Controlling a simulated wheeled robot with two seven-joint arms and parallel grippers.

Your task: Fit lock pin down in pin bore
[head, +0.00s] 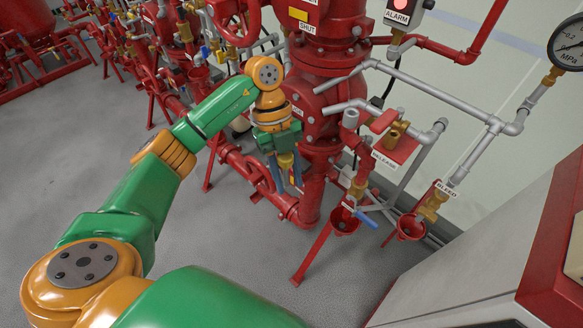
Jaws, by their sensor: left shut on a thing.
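My left gripper (285,175) points down in front of the red valve piping. Its blue fingers are shut on a small yellow and red thing (287,160), which looks like the lock pin; its lower end is hard to make out. The gripper is to the left of the RELEASE valve, a brass valve (393,136) with a red plate (396,149), and apart from it. I cannot make out the pin bore in this view. My right gripper is not in view.
Grey pipes (430,88) run across the right. Below them are red drain funnels (344,220), a blue-handled lever (366,221) and a BLEED valve (434,203). A red and white cabinet (500,250) fills the lower right. Grey floor (80,130) is open at left.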

